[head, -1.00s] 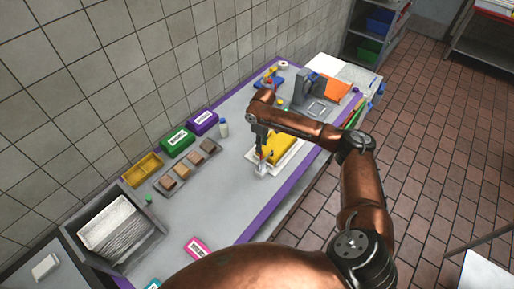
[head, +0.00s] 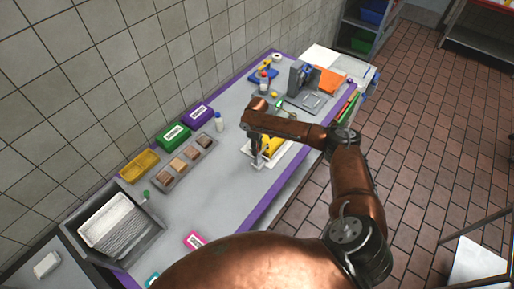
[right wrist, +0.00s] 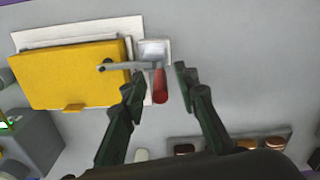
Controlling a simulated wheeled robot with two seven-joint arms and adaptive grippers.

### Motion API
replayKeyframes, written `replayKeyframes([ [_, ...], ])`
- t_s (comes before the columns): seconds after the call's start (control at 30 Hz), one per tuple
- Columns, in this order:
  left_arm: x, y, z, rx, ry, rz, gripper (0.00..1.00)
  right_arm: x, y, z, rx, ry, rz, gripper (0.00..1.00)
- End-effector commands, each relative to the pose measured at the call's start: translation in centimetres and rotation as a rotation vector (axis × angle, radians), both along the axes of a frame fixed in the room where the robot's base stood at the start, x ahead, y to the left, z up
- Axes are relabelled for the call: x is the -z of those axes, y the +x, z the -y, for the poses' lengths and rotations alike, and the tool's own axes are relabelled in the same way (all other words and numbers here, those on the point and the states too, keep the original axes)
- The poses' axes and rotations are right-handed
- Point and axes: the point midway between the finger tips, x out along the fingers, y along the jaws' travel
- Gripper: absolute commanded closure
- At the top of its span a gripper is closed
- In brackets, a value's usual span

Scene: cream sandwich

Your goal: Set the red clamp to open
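The red clamp shows in the right wrist view as a red handle (right wrist: 159,86) on a grey metal arm. The arm runs left over the edge of a yellow block (right wrist: 65,75), and a pale square plate (right wrist: 154,51) sits beside it. My right gripper (right wrist: 160,76) is open, with one finger on each side of the red handle; I cannot tell whether either touches it. In the head view the right gripper (head: 257,160) points down at the near side of the yellow block, hiding most of the clamp. My left gripper is not in view.
The yellow block lies on white sheets. A tray of brown blocks (head: 186,160), a green box (head: 173,133), a purple box (head: 197,115) and a small bottle (head: 219,122) stand along the wall side. The grey tabletop (head: 215,190) nearer me is mostly clear.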

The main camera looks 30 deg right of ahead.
Motion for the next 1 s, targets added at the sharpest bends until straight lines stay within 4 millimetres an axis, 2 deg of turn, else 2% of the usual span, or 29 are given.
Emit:
replayKeyframes([
  [0.4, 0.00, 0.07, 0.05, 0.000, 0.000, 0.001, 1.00, -0.04, 0.02, -0.02, 0.000, 0.000, 0.000, 1.00],
  [1.0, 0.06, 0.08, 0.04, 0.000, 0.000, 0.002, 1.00, -0.04, 0.21, -0.14, -0.002, -0.006, 0.003, 1.00],
])
